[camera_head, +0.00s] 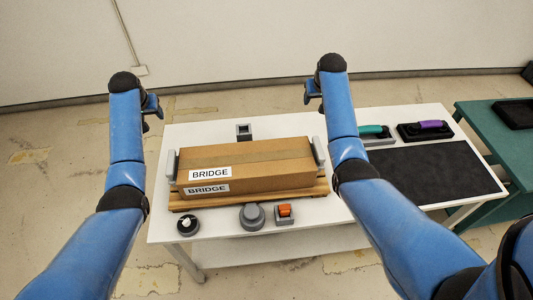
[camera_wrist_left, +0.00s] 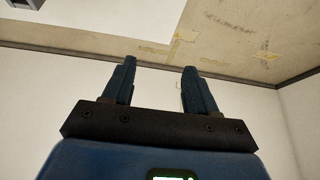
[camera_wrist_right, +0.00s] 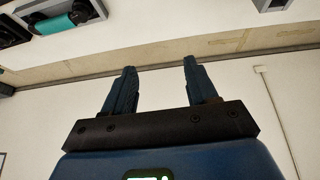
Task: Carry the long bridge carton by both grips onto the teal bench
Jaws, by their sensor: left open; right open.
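The long brown bridge carton (camera_head: 250,162), labelled BRIDGE on its top and front, lies on a wooden pallet (camera_head: 285,197) on the white table. A grey grip stands at its left end (camera_head: 172,165) and another at its right end (camera_head: 318,152). My left gripper (camera_head: 152,108) is raised beyond the carton's left end, apart from it, and its open fingers also show in the left wrist view (camera_wrist_left: 158,82). My right gripper (camera_head: 309,92) is raised above and behind the carton's right end, open and empty in the right wrist view (camera_wrist_right: 157,82). The teal bench (camera_head: 495,140) is at the far right.
The white table (camera_head: 220,250) also holds a round black knob (camera_head: 187,225), a grey round button (camera_head: 252,217), an orange switch (camera_head: 285,212), a small dark block (camera_head: 244,131), teal-handled (camera_head: 375,132) and purple-handled (camera_head: 428,127) tools, and a black mat (camera_head: 440,172). A dark tray (camera_head: 514,113) sits on the bench.

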